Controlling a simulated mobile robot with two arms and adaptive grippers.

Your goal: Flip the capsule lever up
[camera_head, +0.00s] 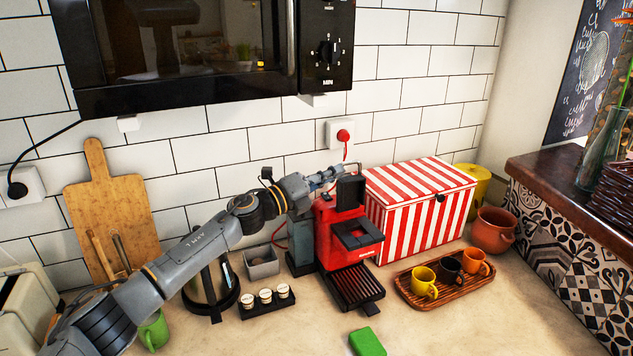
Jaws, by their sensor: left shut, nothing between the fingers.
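The red and black capsule machine (352,253) stands on the counter against the tiled wall. A black flat piece (351,193), which looks like its lever, stands upright at the top of the machine. My left arm reaches in from the left. Its gripper (336,173) is shut and empty, at the top rear of the machine, just left of and behind the black piece. The fingertips are small and partly hidden here, so I cannot tell whether they touch it. My right gripper is not in view.
A red-striped box (420,209) stands close right of the machine. A wooden tray (405,292) with cups lies in front of it. Capsules on a black holder (267,303), a grey container (262,264) and a kettle (208,290) stand left. A microwave (200,55) hangs above. A green block (367,342) lies in front.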

